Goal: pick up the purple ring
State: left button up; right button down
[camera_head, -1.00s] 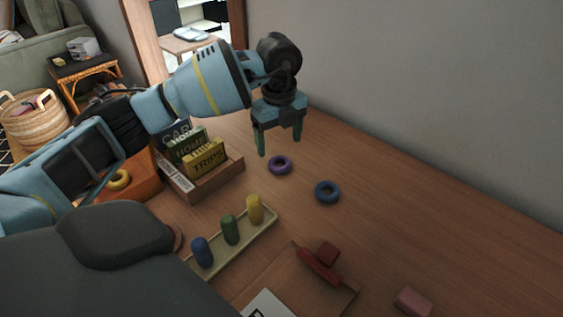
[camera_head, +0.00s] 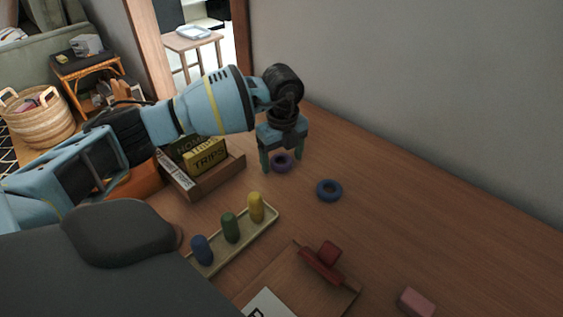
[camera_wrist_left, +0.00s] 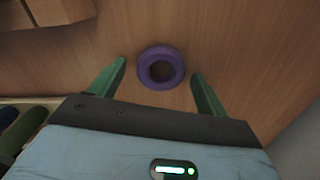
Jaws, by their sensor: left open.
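The purple ring (camera_head: 281,163) lies flat on the wooden table; in the head view my left gripper partly covers it. It also shows in the left wrist view (camera_wrist_left: 161,67), whole, with its hole facing up. My left gripper (camera_head: 283,166) points down over the ring with its fingers open. In the left wrist view the two green fingertips (camera_wrist_left: 158,70) stand to the left and right of the ring, with gaps on both sides. Nothing is held. My right gripper is not in view.
A blue ring (camera_head: 329,190) lies just right of the purple one. A wooden box with books (camera_head: 217,171) stands to the left. The table's right side is mostly clear, beside a grey wall (camera_head: 420,90).

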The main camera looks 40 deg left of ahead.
pick_arm(q)
jog(key=c, duration=1)
notch_tip(320, 180, up, 10)
jog(key=shift+r+p, duration=0.1)
jog(key=shift+p, duration=0.35)
jog(key=shift+c, duration=0.2)
